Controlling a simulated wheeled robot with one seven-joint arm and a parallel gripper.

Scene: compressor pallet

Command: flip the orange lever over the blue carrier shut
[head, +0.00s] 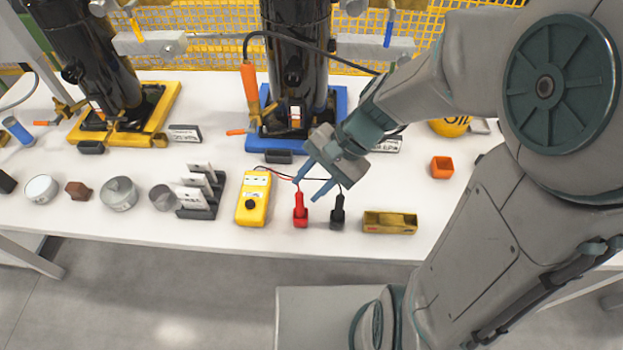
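The blue carrier (341,104) sits on the white table and bears a tall black compressor (292,40). A thick orange lever (250,86) stands nearly upright at the carrier's left side, on a brass-coloured clamp. A smaller orange-tipped handle (237,132) points left, lower on the same side. My gripper (305,191) is in front of the carrier, to the right of and nearer than the orange lever. Its two blue fingers are apart, with nothing visible between them. My gripper and wrist hide part of the carrier's right front.
A yellow meter (254,198), red probe (300,211) and black probe (338,213) with thin leads are close to my gripper. A yellow carrier (165,98) with another compressor stands left. A dark hose (300,38) arches beside the lever. Yellow mesh (215,55) stands behind.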

